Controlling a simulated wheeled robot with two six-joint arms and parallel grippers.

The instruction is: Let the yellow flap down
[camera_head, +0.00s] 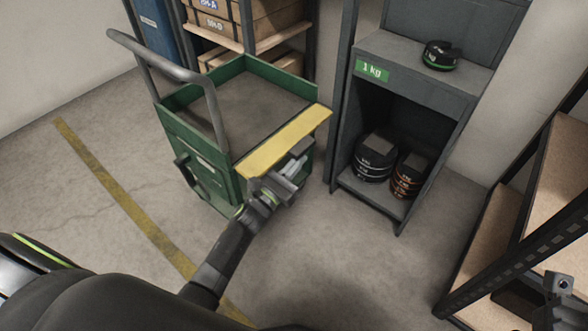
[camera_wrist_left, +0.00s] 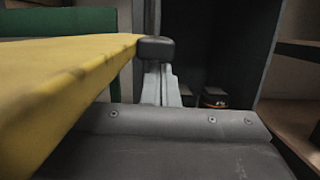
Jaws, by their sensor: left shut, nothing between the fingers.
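The yellow flap (camera_head: 285,142) sits along the top front edge of the green cart (camera_head: 187,150) and looks about level. In the left wrist view the flap (camera_wrist_left: 60,85) fills the left side as a broad yellow slab. My left gripper (camera_head: 296,167) is at the flap's outer long side, close below its edge in the head view. In the left wrist view its dark fingertips (camera_wrist_left: 157,48) are together and empty, by the flap's far end. I cannot tell whether they touch it. The flap's hinge and underside are hidden.
A grey cabinet (camera_head: 345,110) stands just right of the cart, with black weights (camera_head: 375,155) on its lower shelf. A rack with crates (camera_head: 240,20) is behind. A shelf unit (camera_head: 510,215) stands at right. Floor between cart and shelf unit is clear.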

